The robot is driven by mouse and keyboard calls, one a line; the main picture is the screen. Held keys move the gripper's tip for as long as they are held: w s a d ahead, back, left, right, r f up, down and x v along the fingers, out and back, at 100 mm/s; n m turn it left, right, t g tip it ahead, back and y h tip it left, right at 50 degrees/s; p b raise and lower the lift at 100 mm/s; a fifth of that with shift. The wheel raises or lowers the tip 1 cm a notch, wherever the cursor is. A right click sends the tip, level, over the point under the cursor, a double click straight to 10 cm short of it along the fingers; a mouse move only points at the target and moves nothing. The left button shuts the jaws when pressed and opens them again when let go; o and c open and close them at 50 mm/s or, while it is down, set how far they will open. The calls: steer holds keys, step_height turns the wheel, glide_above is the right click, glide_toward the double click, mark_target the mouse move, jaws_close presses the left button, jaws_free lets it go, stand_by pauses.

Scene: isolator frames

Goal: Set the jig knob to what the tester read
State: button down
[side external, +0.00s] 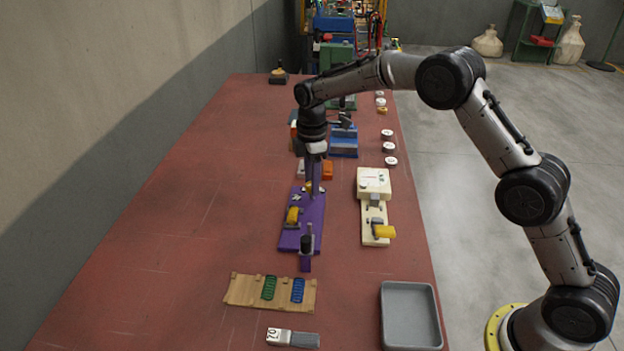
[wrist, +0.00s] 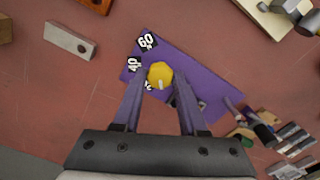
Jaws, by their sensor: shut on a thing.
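The purple jig (side external: 287,242) lies on the red bench, with a yellow clamp part (side external: 292,215) on it. Its yellow knob (wrist: 160,72) is at the plate's far end. My gripper (side external: 313,193) reaches straight down there; in the wrist view its fingers (wrist: 160,82) are shut on the knob, one each side. The knob's pale mark points toward the bottom of the wrist view. Labels 60 (wrist: 147,41) and 40 (wrist: 134,65) stand beside it; another is partly hidden by the left finger. A cream device (side external: 374,181), possibly the tester, has a pale face too small to read.
A wooden rack (side external: 243,291) with green and blue coils lies in front of the jig. A grey tray (side external: 386,341) and a grey piece with a numbered white end (side external: 279,336) are nearest. Several white discs line the right edge.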

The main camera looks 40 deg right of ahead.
steer(key=m, duration=0.9)
steer(key=shift+m, duration=0.3)
steer(key=m, duration=0.5)
steer(key=shift+r+m, duration=0.1)
steer(key=shift+m, duration=2.3)
steer(key=shift+c, duration=2.2)
jaws_free()
step_height(320, 180, up, 14)
